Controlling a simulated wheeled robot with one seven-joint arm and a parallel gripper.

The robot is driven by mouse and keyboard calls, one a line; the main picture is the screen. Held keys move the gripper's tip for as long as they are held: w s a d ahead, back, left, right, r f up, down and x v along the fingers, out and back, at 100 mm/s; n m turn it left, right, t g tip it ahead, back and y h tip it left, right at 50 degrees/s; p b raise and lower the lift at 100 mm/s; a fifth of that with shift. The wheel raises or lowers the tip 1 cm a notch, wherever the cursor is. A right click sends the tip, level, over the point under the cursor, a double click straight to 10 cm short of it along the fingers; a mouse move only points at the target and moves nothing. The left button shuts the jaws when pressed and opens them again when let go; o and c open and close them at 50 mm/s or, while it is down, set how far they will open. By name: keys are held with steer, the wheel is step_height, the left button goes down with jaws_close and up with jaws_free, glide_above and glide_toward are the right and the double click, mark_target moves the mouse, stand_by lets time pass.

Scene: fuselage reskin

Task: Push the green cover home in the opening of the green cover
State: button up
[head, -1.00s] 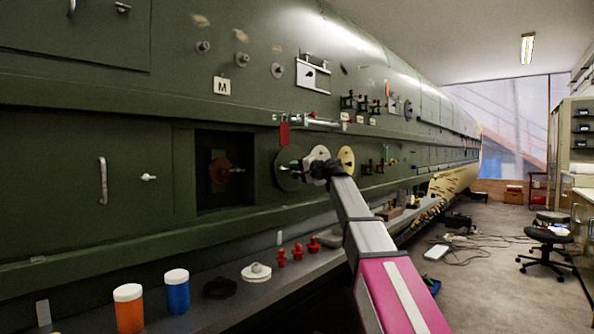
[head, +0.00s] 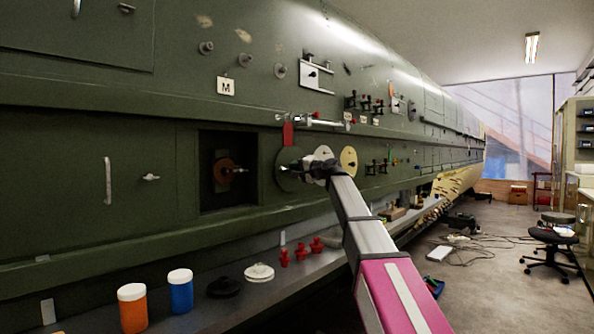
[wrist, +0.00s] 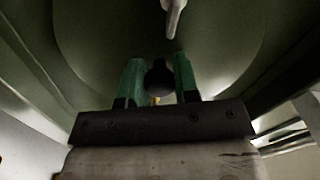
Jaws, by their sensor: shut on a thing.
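The green cover (head: 286,181) is a dark green disc on the fuselage side, right of a square recess. In the wrist view the green cover (wrist: 100,40) fills most of the background. My gripper (head: 306,166) is at the front of the cover. In the wrist view my gripper's green fingers (wrist: 158,80) are closed around a dark round knob (wrist: 158,77) in front of the cover. The cover's opening is hidden behind it, and I cannot tell how deep the cover sits.
A white disc (head: 324,152) and a yellow disc (head: 349,160) stand right of the cover, close to my arm. The square recess (head: 210,196) holds an orange-brown disc. Below runs a shelf with an orange jar (head: 133,312), a blue jar (head: 180,294) and red knobs (head: 300,251).

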steer(key=shift+w+a, duration=0.25)
steer(key=shift+a, duration=0.05)
steer(key=o, duration=1)
steer(key=shift+s, duration=0.1)
steer(key=shift+v, duration=2.5)
